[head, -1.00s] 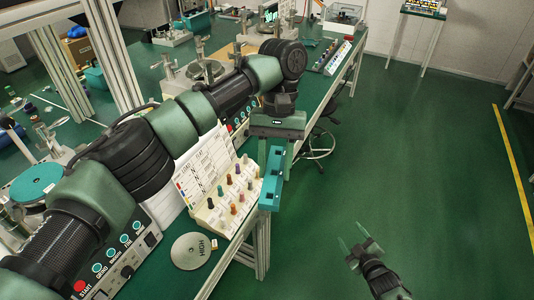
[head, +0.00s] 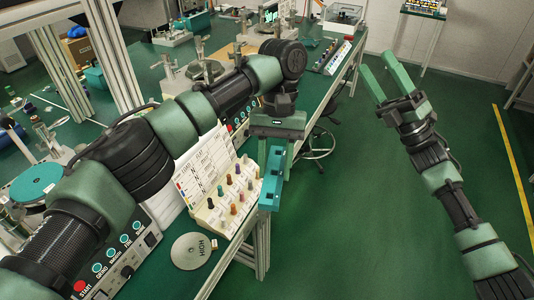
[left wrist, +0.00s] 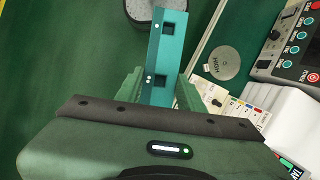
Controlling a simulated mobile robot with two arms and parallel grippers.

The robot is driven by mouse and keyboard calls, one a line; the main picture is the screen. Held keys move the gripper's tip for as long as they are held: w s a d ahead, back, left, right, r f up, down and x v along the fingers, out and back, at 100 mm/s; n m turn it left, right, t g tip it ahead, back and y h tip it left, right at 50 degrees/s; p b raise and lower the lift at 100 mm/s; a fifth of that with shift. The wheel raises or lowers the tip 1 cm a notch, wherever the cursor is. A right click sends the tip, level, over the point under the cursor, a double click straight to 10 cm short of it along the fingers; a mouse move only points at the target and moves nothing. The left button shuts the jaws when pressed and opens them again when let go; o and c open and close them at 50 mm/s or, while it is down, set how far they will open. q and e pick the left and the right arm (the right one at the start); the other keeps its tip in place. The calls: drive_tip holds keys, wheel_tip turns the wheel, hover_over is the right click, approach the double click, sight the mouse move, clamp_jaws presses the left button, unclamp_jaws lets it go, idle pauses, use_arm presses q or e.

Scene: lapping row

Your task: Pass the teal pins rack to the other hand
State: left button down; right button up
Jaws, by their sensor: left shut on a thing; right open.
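The teal pins rack (head: 271,182) is a narrow teal bar with square holes. My left gripper (head: 275,152) is shut on one end of it and holds it beside the table's right edge, with its length hanging out from the jaws. In the left wrist view, the teal rack (left wrist: 164,55) stands up between the fingers of my left gripper (left wrist: 158,88), with dark square holes and small white dots on its face. My right gripper (head: 385,77) is open and empty, up and to the right of the rack, well apart from it over the floor.
A cream holder with several coloured pegs (head: 225,207) stands on the bench just left of the rack. A round plate marked HIGH (head: 191,251) lies near the bench edge. A stool (head: 318,150) stands behind. The green floor (head: 350,225) at right is open.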

drive_tip(key=s+a+r+n+g+y, duration=0.2)
drive_tip(key=s+r+n+g+y, duration=0.3)
drive_tip(key=n+g, duration=0.3)
drive_tip(key=s+a+r+n+g+y, duration=0.3)
drive_tip(key=s+r+n+g, duration=0.2)
drive_tip(key=r+n+g, duration=0.3)
drive_tip(key=s+a+r+n+g+h, duration=0.2)
drive_tip(key=s+a+n+g+h, duration=0.55)
drive_tip(key=s+n+g, duration=0.55)
use_arm(q)
drive_tip(key=shift+s, duration=0.1)
use_arm(e)
drive_tip(key=s+a+f+n+t+h, duration=0.1)
drive_tip(key=s+a+f+n+h, duration=0.1)
drive_tip(key=a+f+n+h, duration=0.45)
drive_tip(key=n+t+h, duration=0.3)
drive_tip(key=t+h, duration=0.7)
drive_tip(key=h, duration=0.3)
approach(267, 201)
drive_tip(key=f, duration=0.9)
drive_tip(key=shift+s+a, duration=0.1)
drive_tip(key=shift+s, duration=0.25)
